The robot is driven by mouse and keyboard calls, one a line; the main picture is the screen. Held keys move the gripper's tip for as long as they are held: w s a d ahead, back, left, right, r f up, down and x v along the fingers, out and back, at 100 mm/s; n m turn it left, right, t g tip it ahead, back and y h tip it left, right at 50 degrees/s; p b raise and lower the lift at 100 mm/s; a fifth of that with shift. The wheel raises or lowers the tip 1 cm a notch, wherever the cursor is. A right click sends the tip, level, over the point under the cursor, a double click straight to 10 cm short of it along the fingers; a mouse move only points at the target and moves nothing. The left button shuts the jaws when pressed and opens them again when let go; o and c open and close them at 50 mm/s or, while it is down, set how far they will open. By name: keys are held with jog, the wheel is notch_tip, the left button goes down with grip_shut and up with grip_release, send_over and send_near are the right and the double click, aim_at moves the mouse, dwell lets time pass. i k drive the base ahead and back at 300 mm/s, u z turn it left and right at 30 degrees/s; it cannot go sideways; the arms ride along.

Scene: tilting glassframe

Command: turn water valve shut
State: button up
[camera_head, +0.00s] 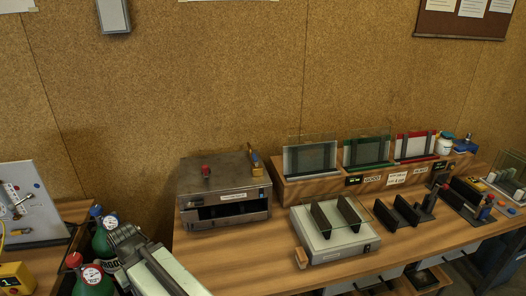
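No part is clearly marked as the water valve. A light grey panel (34,207) at the left edge carries small metal fittings with red and blue spots, too small to make out. A blue fitting (463,145) stands at the far right end of the bench. A grey jointed end with a pale long body, which looks like my arm, rises from the bottom left beside the green cylinders. My gripper (125,236) seems to be at its upper end, right of the panel and apart from it. Its fingers cannot be made out.
Green cylinders (103,241) with gauges stand left of my arm. A metal box (222,193) with a red knob sits on the wooden bench (225,265). A white device (334,232) and several framed glass panes stand to the right. The bench front between is mostly clear.

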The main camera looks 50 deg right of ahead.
aim_at(255, 160)
jog(key=z, duration=0.3)
jog(key=i, duration=0.55)
jog(key=z, duration=0.35)
jog(key=k, duration=0.7)
jog(key=z, duration=0.2)
jog(key=i, duration=0.7)
jog(key=u, duration=0.1)
